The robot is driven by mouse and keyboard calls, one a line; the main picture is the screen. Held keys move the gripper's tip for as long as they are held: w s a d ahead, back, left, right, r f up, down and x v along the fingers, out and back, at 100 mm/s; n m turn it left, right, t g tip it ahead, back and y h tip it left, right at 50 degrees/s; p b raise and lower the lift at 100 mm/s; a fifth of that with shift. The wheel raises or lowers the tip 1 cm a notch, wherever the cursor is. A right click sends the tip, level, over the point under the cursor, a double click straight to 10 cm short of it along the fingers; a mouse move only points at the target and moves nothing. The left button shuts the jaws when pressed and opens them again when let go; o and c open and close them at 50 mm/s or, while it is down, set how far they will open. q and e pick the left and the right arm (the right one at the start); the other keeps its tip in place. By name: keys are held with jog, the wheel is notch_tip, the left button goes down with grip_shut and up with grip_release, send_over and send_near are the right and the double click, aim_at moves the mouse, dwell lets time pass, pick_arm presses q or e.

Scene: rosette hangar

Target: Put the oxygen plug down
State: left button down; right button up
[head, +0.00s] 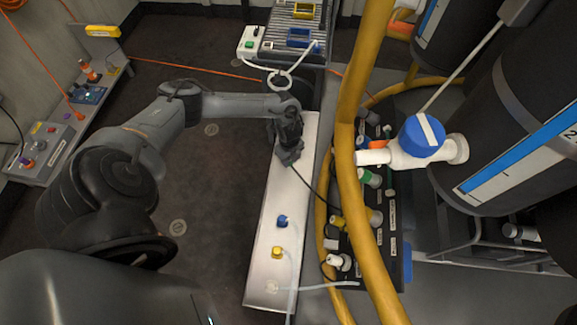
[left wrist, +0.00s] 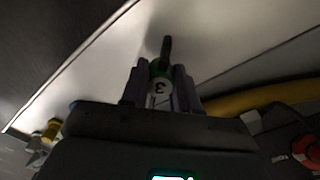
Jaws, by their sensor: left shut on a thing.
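My left gripper (head: 288,160) is over the far part of a long pale metal shelf (head: 262,205), pointing down. I take this to be the oxygen plug. In the head view the fingers hide most of it. A dark hose (head: 315,190) runs from the gripper towards the panel. I cannot tell whether the plug touches the shelf. My right gripper is out of view.
A blue plug (head: 282,221) and a yellow plug (head: 277,252) stand on the shelf's near half. A dark connector panel (head: 393,238) is to the right, behind thick yellow hoses (head: 348,150). The shelf between the gripper and the blue plug looks bare.

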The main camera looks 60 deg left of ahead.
aim_at(289, 168)
pick_arm(q)
jog(key=shift+w+a+f, duration=0.15)
jog(key=shift+a+f, duration=0.1)
jog(key=shift+a, duration=0.05)
jog(key=shift+f+b, duration=0.25)
jog(key=shift+b, duration=0.05)
notch_tip(289, 168, down, 4)
jog(key=b, duration=0.2)
jog(key=shift+r+b, duration=0.2)
jog(key=shift+b, duration=0.1)
jog(key=shift+r, duration=0.1)
jog(key=c, duration=1.3)
grip_release()
jog(key=shift+a, duration=0.1)
jog(key=o, duration=0.5)
jog(key=shift+c, duration=0.2)
